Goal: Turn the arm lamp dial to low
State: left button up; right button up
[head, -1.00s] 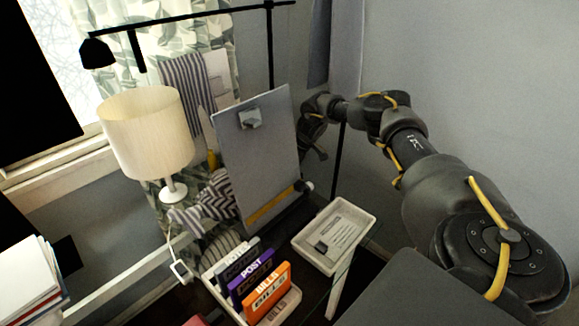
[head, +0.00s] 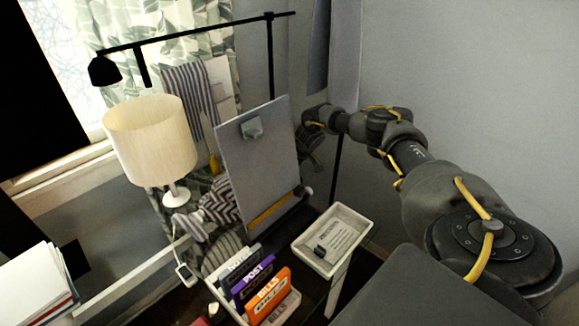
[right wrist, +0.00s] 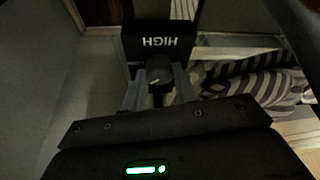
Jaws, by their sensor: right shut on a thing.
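The black arm lamp (head: 271,55) stands behind the clipboard, its long arm reaching left to a small shade (head: 103,70). In the right wrist view, a dark round dial (right wrist: 158,72) with a pale pointer line sits below a black label plate (right wrist: 165,44) reading "HIGH" upside down. My right gripper (right wrist: 157,88) is shut on the dial, one finger on each side. In the head view my right gripper is largely hidden behind the clipboard. Other dial labels cannot be read. My left gripper is not in view.
A clipboard (head: 258,170) stands upright just left of my right wrist. A white tray (head: 333,240), a letter sorter with folders (head: 262,290) and a cream-shaded table lamp (head: 150,140) are nearby. A grey wall (head: 480,80) is on the right. Striped cloth (right wrist: 265,82) lies beside the dial.

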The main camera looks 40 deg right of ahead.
jog(key=shift+a+r+m+h+p, duration=0.1)
jog(key=shift+r+m+h+p, duration=0.15)
jog(key=shift+m+p, duration=0.75)
jog(key=shift+f+m+h+p, duration=0.2)
jog(key=shift+m+h+p, duration=0.25)
jog(key=shift+p, duration=0.3)
jog(key=o, duration=1)
jog(key=shift+c, duration=0.2)
